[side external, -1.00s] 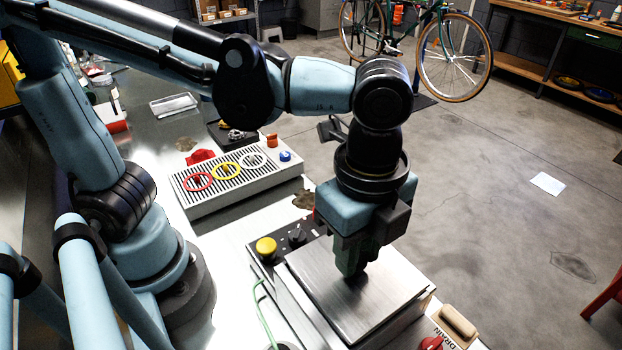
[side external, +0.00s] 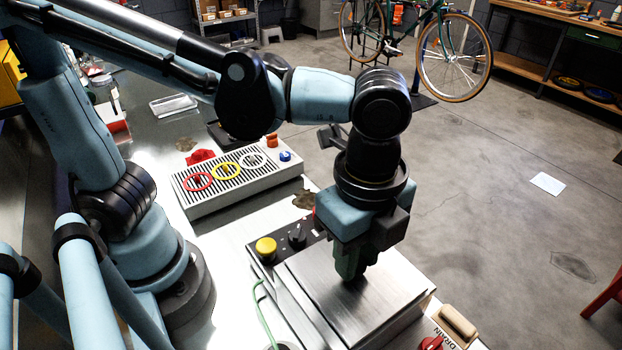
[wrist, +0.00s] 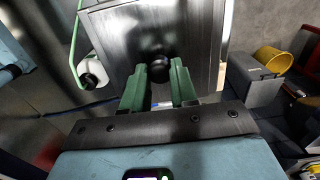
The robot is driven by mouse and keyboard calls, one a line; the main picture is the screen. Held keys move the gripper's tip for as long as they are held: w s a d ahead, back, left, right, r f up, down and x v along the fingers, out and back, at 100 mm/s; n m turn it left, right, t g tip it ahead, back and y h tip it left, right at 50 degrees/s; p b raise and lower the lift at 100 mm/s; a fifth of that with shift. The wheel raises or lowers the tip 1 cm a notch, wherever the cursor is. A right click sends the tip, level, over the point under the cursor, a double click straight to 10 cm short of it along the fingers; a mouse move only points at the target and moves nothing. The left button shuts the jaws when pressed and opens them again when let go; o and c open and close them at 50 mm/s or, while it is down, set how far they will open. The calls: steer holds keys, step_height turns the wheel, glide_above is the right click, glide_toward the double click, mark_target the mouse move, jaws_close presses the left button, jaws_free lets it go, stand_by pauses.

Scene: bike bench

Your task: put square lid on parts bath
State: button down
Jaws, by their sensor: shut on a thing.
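The square lid (side external: 325,295) is a flat brushed-metal plate lying level over the parts bath (side external: 290,308), a metal box on the bench. In the side view the lid covers the bath's opening; I cannot tell whether it rests fully on the rim. My gripper (side external: 350,275) points down at the lid's middle, its green fingers shut on the lid's knob. In the wrist view the dark round knob (wrist: 159,68) shows between the two green fingertips (wrist: 158,80), with the lid's plate (wrist: 115,45) beyond it.
A control panel with a yellow button (side external: 266,249) and a black dial (side external: 297,236) adjoins the bath. A red knob (side external: 431,343) and a tan-handled drain part (side external: 457,322) are at the near right. A slatted tray with coloured rings (side external: 226,171) stands behind. A green cable (side external: 262,315) runs alongside.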

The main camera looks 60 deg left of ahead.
steer(key=shift+f, duration=0.2)
steer(key=c, duration=0.8)
jaws_free()
step_height(320, 180, up, 12)
steer(key=w+a+f+n+t, duration=0.3)
steer(key=a+f+n, duration=0.2)
steer(key=a+n, duration=0.4)
steer(key=w+a+f+n+t, duration=0.3)
steer(key=a+f+n, duration=0.3)
steer(key=a+n, duration=0.3)
steer(key=a+t, duration=0.1)
steer(key=a, duration=0.1)
steer(key=shift+w+a+f, duration=0.2)
steer(key=shift+a, duration=0.2)
